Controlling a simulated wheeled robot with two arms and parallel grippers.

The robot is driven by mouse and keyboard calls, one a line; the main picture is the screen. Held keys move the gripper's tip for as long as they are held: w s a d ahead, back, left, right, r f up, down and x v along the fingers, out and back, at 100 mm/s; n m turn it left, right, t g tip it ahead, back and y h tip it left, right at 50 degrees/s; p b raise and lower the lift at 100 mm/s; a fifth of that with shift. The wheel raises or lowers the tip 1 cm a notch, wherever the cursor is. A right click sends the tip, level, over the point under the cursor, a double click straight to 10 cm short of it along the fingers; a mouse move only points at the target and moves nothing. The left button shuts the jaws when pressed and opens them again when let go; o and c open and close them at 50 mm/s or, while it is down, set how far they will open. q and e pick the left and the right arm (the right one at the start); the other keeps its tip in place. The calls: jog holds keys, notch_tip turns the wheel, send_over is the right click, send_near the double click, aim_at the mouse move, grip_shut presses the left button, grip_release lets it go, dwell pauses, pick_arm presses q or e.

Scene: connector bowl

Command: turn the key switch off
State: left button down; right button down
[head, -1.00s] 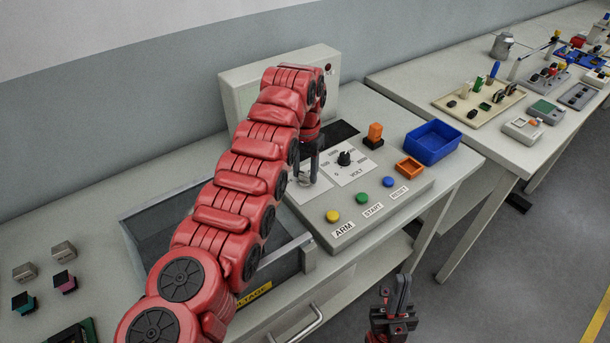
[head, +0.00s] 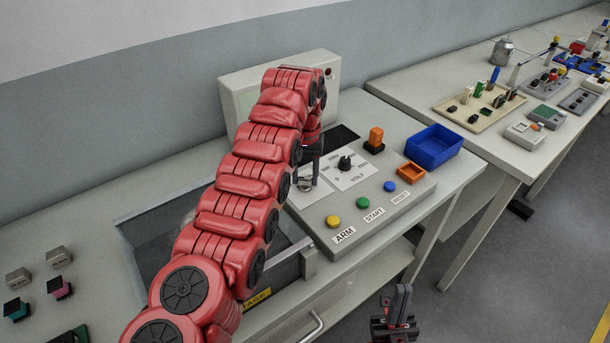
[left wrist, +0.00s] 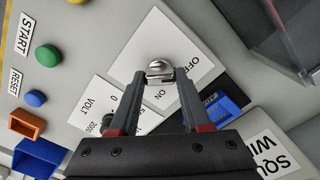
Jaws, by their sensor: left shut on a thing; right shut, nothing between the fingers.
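The key switch (left wrist: 160,70) is a round silver part on a white plate marked OFF (left wrist: 193,66) and ON. In the left wrist view it sits between my left fingertips, and the gripper (left wrist: 160,76) is shut on its key. I cannot tell clearly which mark the key points to. In the head view my left gripper (head: 308,184) points down at the switch plate, and my red arm covers part of it. My right gripper (head: 402,298) is shut and empty, in front of the bench and away from the panel.
The panel bears a yellow button (head: 333,221), a green button (head: 362,202), a blue button (head: 390,187) and a black VOLT dial (head: 345,163). An orange tray (head: 411,173) and a blue bin (head: 433,146) stand to the right.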

aim_at(305, 178)
pick_arm(q)
jog(key=shift+r, duration=0.1)
jog(key=shift+c, duration=1.8)
grip_release()
jog(key=shift+r, duration=0.4)
notch_tip(305, 178, up, 16)
jog(key=p, duration=1.5)
jog(key=shift+r+p, duration=0.25)
jog(key=shift+p, duration=0.1)
